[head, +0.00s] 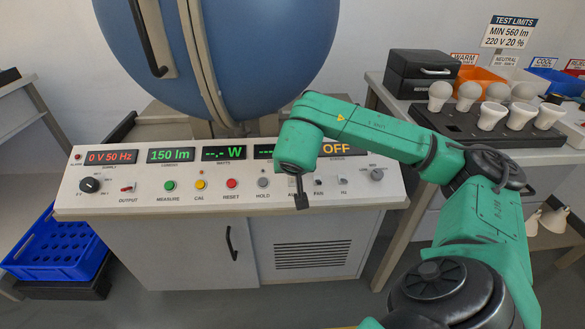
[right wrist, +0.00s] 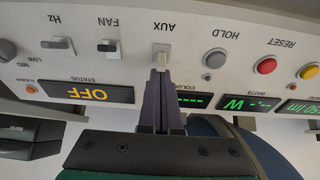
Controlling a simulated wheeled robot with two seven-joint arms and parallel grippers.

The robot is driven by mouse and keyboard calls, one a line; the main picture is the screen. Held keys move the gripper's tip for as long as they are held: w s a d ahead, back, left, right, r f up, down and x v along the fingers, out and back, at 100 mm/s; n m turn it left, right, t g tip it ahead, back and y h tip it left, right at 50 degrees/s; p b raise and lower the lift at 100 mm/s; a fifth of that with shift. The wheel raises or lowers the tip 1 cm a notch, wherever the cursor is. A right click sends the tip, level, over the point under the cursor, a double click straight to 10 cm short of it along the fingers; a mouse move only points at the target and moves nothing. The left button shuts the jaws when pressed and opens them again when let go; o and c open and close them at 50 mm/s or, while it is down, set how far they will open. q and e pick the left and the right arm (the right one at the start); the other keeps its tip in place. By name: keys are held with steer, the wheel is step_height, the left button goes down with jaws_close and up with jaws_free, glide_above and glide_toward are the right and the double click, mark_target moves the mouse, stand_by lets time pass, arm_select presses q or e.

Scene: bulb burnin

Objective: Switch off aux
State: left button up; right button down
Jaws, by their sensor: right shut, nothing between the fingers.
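The AUX switch (right wrist: 161,50) is a small pale rocker on the white control panel (head: 120,190), under the AUX label in the right wrist view. In the head view my right gripper mostly hides it. My right gripper (head: 301,200) is shut and empty, pointing down at the panel's front. In the right wrist view its dark fingertips (right wrist: 159,72) are right at the AUX switch's edge; I cannot tell if they touch it. My left gripper is not in view.
The FAN switch (right wrist: 107,46) and Hz switch (right wrist: 60,44) sit beside AUX; the HOLD button (right wrist: 215,57) is on its other side. The orange status display (head: 336,149) reads OFF. A bulb tray (head: 455,125) stands on the right table. A blue sphere (head: 240,60) rises behind.

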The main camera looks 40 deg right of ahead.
steer(key=shift+s+a+f, duration=0.15)
steer(key=shift+s+a, duration=0.1)
steer(key=shift+s, duration=0.1)
steer(key=shift+s+a+r, duration=0.25)
steer(key=shift+s+a, duration=0.2)
steer(key=shift+s, duration=0.15)
